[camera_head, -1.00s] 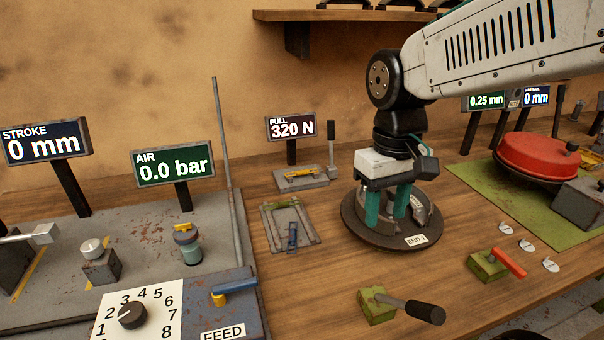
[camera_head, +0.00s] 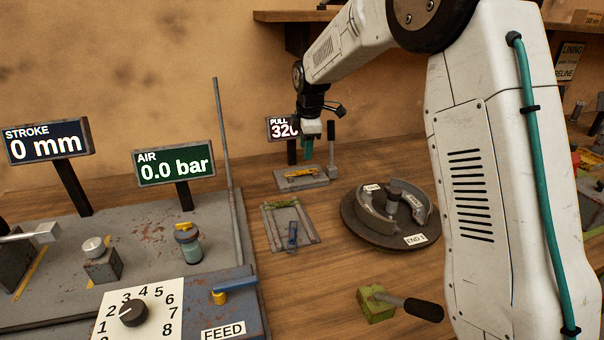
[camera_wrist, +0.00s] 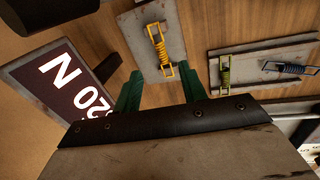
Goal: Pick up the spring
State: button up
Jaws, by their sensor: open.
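A yellow spring (camera_head: 300,174) lies on a small grey plate (camera_head: 318,182) below the PULL display; it also shows in the wrist view (camera_wrist: 160,46). An olive-green spring (camera_head: 283,204) and a blue spring (camera_head: 292,236) lie on a second, framed plate in front; in the wrist view the olive spring (camera_wrist: 225,70) and blue spring (camera_wrist: 290,68) are to the right. My gripper (camera_head: 308,151) is above the yellow spring's plate, with teal fingers pointing down. In the wrist view my gripper (camera_wrist: 161,88) has its fingers apart, nothing between them, and the yellow spring appears beyond the gap.
The PULL display (camera_head: 280,128) stands close behind my gripper. A dark upright lever (camera_head: 331,145) is just right of it. A round brake drum (camera_head: 375,235) with shoes sits to the right. A tall thin rod (camera_head: 228,160) rises at the left. A black-handled lever (camera_head: 410,305) is in front.

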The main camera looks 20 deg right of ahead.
aim_at(304, 171)
jog(key=shift+n, duration=0.5)
jog(key=f, duration=0.2)
jog(key=w+f, duration=0.1)
jog(key=f, duration=0.5)
jog(key=shift+w+a, duration=0.1)
jog(key=shift+w, duration=0.1)
grip_shut()
